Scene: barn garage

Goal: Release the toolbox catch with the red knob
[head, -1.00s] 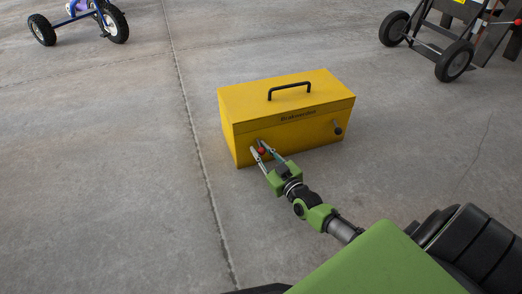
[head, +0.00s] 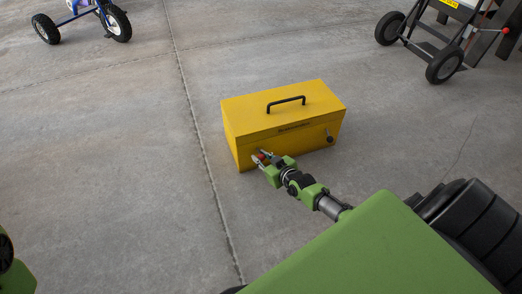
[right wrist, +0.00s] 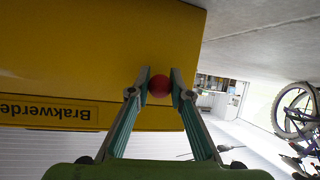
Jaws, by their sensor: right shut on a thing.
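The yellow toolbox (head: 258,115) stands closed on the concrete floor in the head view, its black handle (head: 286,102) lying across the lid. The red knob (right wrist: 159,86) is at the left end of its front face. My right gripper (head: 261,160) reaches the front face from the lower right, its two fingers on either side of the knob. In the right wrist view the fingertips (right wrist: 158,88) are shut on the red knob, and the toolbox shows upside down. A second catch with a black knob (head: 330,139) is at the right end of the front. My left gripper is not seen.
A hand truck with black wheels (head: 450,62) stands at the upper right. A blue wheeled frame (head: 80,17) is at the upper left. In the right wrist view a bicycle (right wrist: 297,115) stands farther off. The floor around the toolbox is clear.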

